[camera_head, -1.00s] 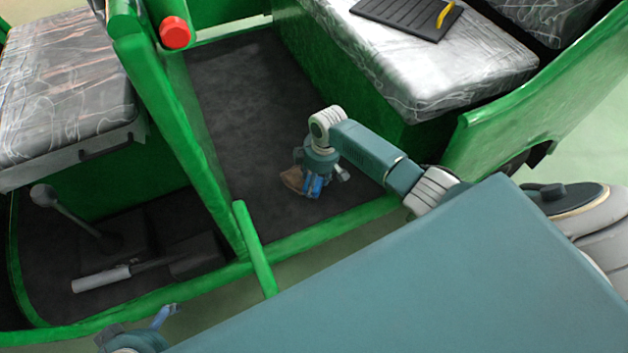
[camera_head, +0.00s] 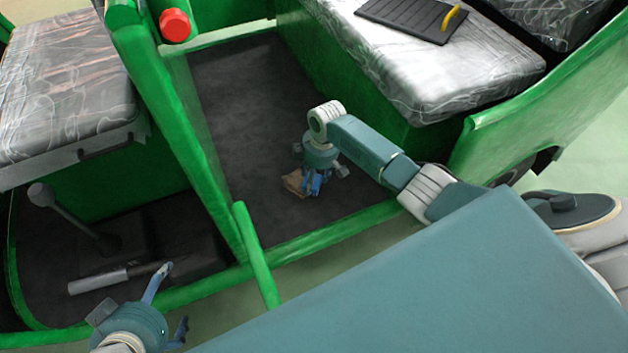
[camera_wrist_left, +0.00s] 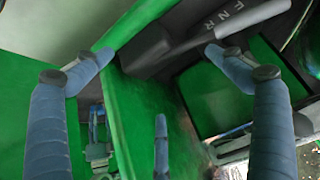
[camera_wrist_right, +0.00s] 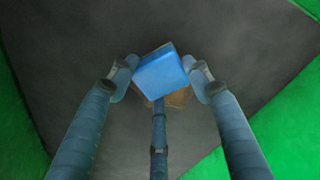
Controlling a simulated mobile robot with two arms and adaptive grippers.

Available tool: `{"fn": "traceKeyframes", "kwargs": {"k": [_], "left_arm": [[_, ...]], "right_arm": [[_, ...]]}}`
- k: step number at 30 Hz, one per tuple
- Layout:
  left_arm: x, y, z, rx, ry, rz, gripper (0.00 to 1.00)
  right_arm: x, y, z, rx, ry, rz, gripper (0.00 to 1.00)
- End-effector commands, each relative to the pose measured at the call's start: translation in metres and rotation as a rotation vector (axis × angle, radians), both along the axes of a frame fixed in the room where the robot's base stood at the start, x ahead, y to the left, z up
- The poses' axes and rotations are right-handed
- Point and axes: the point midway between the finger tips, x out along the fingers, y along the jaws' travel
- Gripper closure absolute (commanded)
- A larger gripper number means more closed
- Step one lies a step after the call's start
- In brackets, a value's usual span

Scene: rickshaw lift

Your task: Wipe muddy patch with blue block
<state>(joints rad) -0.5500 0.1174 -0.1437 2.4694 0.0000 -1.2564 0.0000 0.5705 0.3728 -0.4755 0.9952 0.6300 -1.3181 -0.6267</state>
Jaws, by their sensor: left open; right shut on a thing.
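My right gripper (camera_head: 316,186) is shut on the blue block (camera_wrist_right: 160,73), which sits between its fingertips in the right wrist view. It is low over the dark rickshaw floor. The brown muddy patch (camera_head: 295,182) shows on the floor beside the gripper in the head view; in the right wrist view a brown edge (camera_wrist_right: 176,99) shows by the block, which hides part of it. I cannot tell whether the block touches the floor. My left gripper (camera_head: 176,297) is open and empty at the lower left, near the green side rail.
A green post (camera_head: 190,140) divides the rear floor (camera_head: 250,110) from the driver's area with its lever (camera_head: 65,215) and grey handle (camera_head: 98,280). A red knob (camera_head: 175,25) is at the top.

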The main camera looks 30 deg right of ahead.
Motion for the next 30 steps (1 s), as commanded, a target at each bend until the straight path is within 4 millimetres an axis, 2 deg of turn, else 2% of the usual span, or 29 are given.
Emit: {"fn": "traceKeyframes", "kwargs": {"k": [21, 30], "left_arm": [[0.051, -0.018, 0.036, -0.054, -0.247, -0.019, 0.06], [0.061, -0.022, 0.048, -0.068, -0.309, -0.023, 0.06]], "right_arm": [[0.013, 0.000, 0.000, 0.001, -0.001, 0.000, 0.72], [0.016, -0.001, 0.001, 0.000, 0.000, 0.000, 0.72]]}}
